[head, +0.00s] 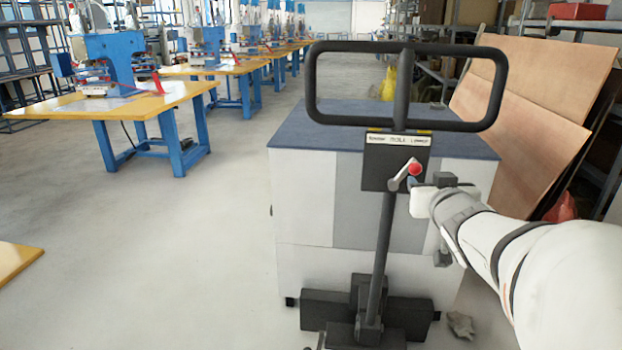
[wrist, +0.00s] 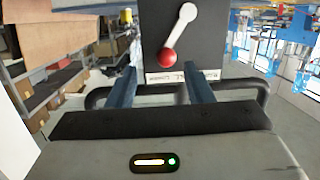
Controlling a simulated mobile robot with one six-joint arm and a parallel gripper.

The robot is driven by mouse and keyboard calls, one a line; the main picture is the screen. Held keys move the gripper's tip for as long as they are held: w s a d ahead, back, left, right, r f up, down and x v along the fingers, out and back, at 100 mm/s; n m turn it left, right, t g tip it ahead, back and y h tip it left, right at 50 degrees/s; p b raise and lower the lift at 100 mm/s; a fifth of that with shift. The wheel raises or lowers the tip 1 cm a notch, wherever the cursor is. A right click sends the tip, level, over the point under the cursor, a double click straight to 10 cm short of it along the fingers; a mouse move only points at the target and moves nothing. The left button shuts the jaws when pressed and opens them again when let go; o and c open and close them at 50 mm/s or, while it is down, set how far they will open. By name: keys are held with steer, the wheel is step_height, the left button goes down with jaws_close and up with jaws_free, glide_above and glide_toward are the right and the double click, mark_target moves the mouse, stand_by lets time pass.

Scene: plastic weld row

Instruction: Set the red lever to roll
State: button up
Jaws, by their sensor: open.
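The red lever, a grey arm with a red ball knob (head: 415,169), is on the dark plate (head: 378,177) below the handle's loop. It tilts up and right, toward the right-hand label word, which seems to read LOWER; the middle word looks like ROLL. In the wrist view, where the label is upside down, the red knob (wrist: 167,57) hangs below its pivot, toward the label's left end. My gripper (head: 413,186) is at the plate's right side, close to the knob. Its open fingers (wrist: 159,68) appear on either side of the knob in the wrist view; contact is not clear.
The black loop handle (head: 405,46) stands above the plate on a dark pole (head: 382,250). Behind it is a grey cabinet with a blue top (head: 290,130). Wooden boards (head: 550,80) lean at the right.

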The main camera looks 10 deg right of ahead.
mark_target(418, 172)
steer(key=t+y+b, duration=0.1)
steer(key=w+n+t+b, duration=0.1)
steer(key=shift+d+f+y+b, duration=0.1)
steer(key=shift+f+y+b, duration=0.2)
steer(key=shift+f+y, duration=0.1)
steer(key=w, duration=0.2)
steer(key=w+b, duration=0.1)
steer(key=w, duration=0.4)
steer(key=shift+w+d+r+b, duration=0.1)
steer(key=shift+w+d+b, duration=0.05)
steer(key=shift+d+b, duration=0.2)
